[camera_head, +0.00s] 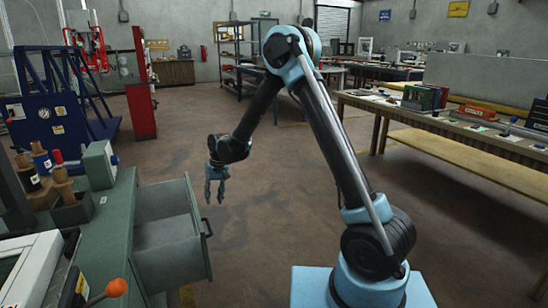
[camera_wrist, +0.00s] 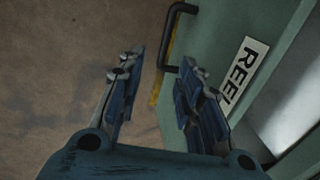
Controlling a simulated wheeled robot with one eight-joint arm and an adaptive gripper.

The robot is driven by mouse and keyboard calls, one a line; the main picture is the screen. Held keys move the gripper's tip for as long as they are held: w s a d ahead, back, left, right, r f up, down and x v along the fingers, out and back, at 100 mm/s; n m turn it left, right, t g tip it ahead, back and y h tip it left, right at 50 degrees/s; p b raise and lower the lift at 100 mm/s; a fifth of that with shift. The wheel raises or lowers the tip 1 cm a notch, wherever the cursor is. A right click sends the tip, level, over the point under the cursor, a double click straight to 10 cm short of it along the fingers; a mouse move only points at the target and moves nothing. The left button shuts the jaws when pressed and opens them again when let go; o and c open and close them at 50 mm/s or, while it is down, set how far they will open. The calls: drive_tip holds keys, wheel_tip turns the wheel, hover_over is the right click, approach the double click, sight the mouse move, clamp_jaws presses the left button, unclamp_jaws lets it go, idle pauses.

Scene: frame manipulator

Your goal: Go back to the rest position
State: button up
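My gripper (camera_head: 216,185) hangs at the end of my bent arm, pointing down in the head view. It is beside the open drawer (camera_head: 172,243), a little to the right of its front and handle. In the wrist view my gripper (camera_wrist: 157,95) has its two blue fingers apart, with nothing between them. The drawer's black handle (camera_wrist: 168,40) is just beyond the fingertips in that picture. I cannot tell whether the fingers touch it.
A green cabinet (camera_head: 108,230) with the drawer pulled out stands at the left. Workbenches (camera_head: 455,120) with many items line the right. A red post (camera_head: 141,105) and a blue frame (camera_head: 50,110) are at the back left. The floor (camera_head: 265,200) between is clear.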

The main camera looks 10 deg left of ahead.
drive_tip(key=w+d+r+m, duration=0.1)
drive_tip(key=d+r, duration=0.5)
drive_tip(key=d, duration=0.3)
drive_tip(key=w+d+r, duration=0.1)
drive_tip(key=d+r, duration=0.5)
drive_tip(key=d, duration=0.2)
drive_tip(key=s+d+r+m+t, duration=0.1)
drive_tip(key=s+d+r, duration=0.2)
drive_tip(key=d, duration=0.5)
drive_tip(key=s+d+r+m+t, duration=0.15)
drive_tip(key=d+r, duration=0.25)
drive_tip(key=d, duration=0.4)
drive_tip(key=s+d+h, duration=0.1)
drive_tip(key=s+d, duration=1)
drive_tip(key=d, duration=0.2)
drive_tip(key=s+d+f+m, duration=0.1)
drive_tip(key=s+d+f, duration=0.2)
drive_tip(key=s+d, duration=0.1)
drive_tip(key=s+d+f+m+h, duration=0.1)
drive_tip(key=s+d+f, duration=0.2)
drive_tip(key=s, duration=0.4)
drive_tip(key=shift+d+t, duration=0.35)
drive_tip(key=shift+d, duration=0.4)
drive_tip(key=shift+s, duration=0.1)
